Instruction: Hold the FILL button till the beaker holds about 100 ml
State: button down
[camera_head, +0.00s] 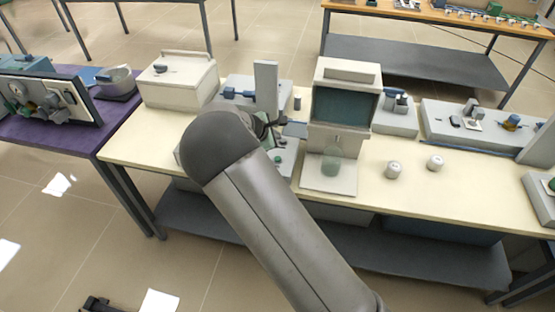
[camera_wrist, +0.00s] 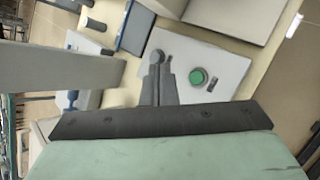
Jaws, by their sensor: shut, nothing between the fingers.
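A beaker (camera_head: 331,163), clear with a greenish tint, stands on the base plate of a beige dispenser (camera_head: 347,75), below its spout. I cannot read its level or marks. A round green button (camera_wrist: 198,76) sits on a light grey panel beside a small dark label too small to read; I cannot confirm that it says FILL. It also shows as a small green spot in the head view (camera_head: 278,159). My gripper (camera_wrist: 161,68) is shut and empty over that panel, its tips to the left of the green button and apart from it in the picture.
A light upright post (camera_head: 266,85) stands close behind my gripper. A beige box (camera_head: 177,80) is on the table's left. Two small white containers (camera_head: 393,170) (camera_head: 435,162) stand right of the dispenser, with bare tabletop around them.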

jog(key=b, duration=0.5)
send_near(279, 156)
jog(key=w+d+f, duration=0.1)
jog(key=w, duration=0.1)
jog(key=w+d+f, duration=0.1)
jog(key=w, duration=0.1)
jog(key=shift+d+f, duration=0.35)
dwell(1.1)
jog(key=shift+f, duration=0.4)
jog(key=shift+f+b, duration=0.5)
jog(key=shift+b, duration=0.2)
dwell(4.2)
